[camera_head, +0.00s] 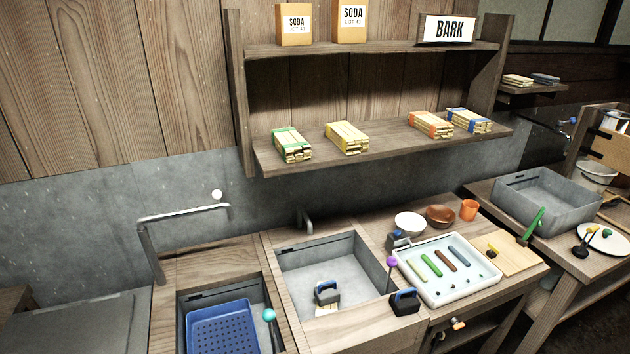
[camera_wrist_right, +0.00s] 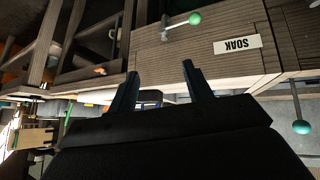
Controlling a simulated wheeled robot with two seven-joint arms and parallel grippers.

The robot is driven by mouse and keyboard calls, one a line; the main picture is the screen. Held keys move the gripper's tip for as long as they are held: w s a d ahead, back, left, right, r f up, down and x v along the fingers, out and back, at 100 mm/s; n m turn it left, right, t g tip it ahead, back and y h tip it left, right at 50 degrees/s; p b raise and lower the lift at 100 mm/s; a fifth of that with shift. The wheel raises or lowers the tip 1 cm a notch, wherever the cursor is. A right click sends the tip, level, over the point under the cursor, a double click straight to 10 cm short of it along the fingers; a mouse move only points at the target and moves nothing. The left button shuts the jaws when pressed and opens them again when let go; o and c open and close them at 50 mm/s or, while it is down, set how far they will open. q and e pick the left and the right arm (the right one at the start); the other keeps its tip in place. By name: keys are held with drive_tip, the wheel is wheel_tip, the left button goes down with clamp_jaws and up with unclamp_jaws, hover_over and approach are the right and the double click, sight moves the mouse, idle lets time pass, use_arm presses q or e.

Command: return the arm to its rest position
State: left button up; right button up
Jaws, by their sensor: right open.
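My right gripper (camera_wrist_right: 160,82) shows in the right wrist view. Its two dark fingers stand apart with nothing between them. Neither of my grippers shows in the head view, and my left gripper is in no view.
The head view shows a sink with a blue perforated basket (camera_head: 224,328), a second sink (camera_head: 345,255), a white tray (camera_head: 465,291) with coloured bars, and a shelf (camera_head: 380,142) with tied bundles. A green-knobbed lever (camera_wrist_right: 195,18) stands near the right gripper.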

drive_tip(key=s+f+g, duration=0.3)
drive_tip(key=s+g, duration=0.1)
drive_tip(key=s, duration=0.7)
wheel_tip(320, 180, down, 24)
drive_tip(key=w+g+y, duration=0.1)
drive_tip(key=w, duration=0.1)
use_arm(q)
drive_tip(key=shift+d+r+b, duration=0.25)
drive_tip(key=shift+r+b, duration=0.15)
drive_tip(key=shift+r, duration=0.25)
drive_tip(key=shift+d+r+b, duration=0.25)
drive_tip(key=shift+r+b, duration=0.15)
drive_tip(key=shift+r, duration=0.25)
use_arm(e)
drive_tip(key=s+f, duration=0.4)
drive_tip(key=f, duration=0.9)
drive_tip(key=s+a+f+g, duration=0.1)
drive_tip(key=s+f, duration=0.3)
drive_tip(key=f, duration=0.9)
drive_tip(key=shift+s, duration=0.15)
